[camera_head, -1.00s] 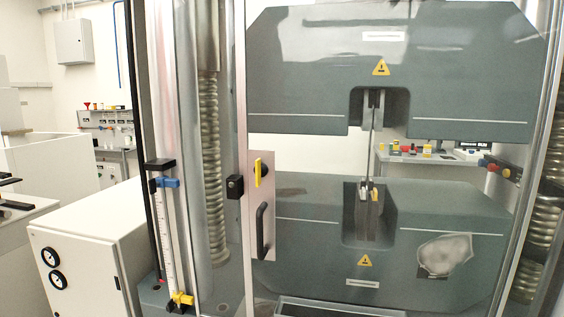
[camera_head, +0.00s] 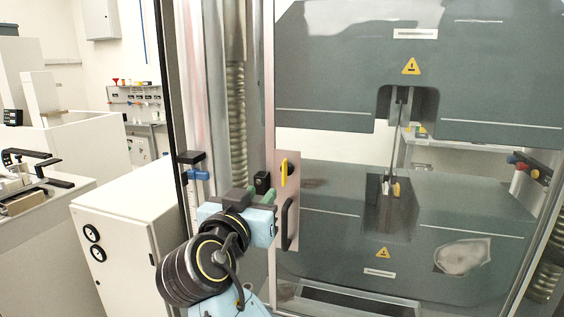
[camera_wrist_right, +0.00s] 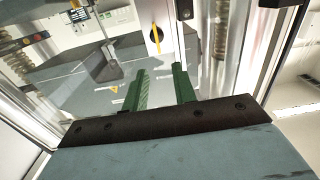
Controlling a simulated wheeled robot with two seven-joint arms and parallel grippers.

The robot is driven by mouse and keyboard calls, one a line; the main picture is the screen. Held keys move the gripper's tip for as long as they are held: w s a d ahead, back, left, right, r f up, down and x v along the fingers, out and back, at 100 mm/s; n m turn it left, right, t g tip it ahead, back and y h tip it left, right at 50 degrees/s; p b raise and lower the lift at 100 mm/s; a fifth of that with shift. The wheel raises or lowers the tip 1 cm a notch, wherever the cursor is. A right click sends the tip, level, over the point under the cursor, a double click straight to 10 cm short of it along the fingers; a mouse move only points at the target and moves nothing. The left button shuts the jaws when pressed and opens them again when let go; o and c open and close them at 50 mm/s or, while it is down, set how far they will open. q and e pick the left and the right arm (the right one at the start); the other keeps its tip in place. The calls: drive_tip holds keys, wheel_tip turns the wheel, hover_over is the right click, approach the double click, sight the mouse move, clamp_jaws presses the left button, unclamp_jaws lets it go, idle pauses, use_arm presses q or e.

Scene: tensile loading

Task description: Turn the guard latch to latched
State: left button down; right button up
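The yellow guard latch (camera_head: 284,172) is on a light plate at the left edge of the clear guard door, and it stands upright. A black block (camera_head: 262,182) sits just left of it. A black handle (camera_head: 287,222) is below it. My right gripper (camera_head: 254,192) is just left of and below the latch. Its green fingers (camera_wrist_right: 160,72) are apart and empty in the right wrist view. The latch also shows there (camera_wrist_right: 155,38), beyond the fingertips and not touched. My left gripper is not in view.
The testing machine has an upper dark crosshead (camera_head: 340,95) and a lower one (camera_head: 340,240) behind the guard. A metal column (camera_head: 205,80) stands left of the door. A white cabinet (camera_head: 120,235) with two gauges is at the lower left.

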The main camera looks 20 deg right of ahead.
sight(283, 167)
drive_tip(key=p+x, duration=0.1)
drive_tip(key=x, duration=0.3)
drive_tip(key=p+x, duration=0.1)
drive_tip(key=x, duration=0.3)
drive_tip(key=r+p+x, duration=0.1)
drive_tip(key=x, duration=0.4)
drive_tip(key=shift+s+d, duration=0.1)
drive_tip(key=shift+d, duration=0.2)
clamp_jaws()
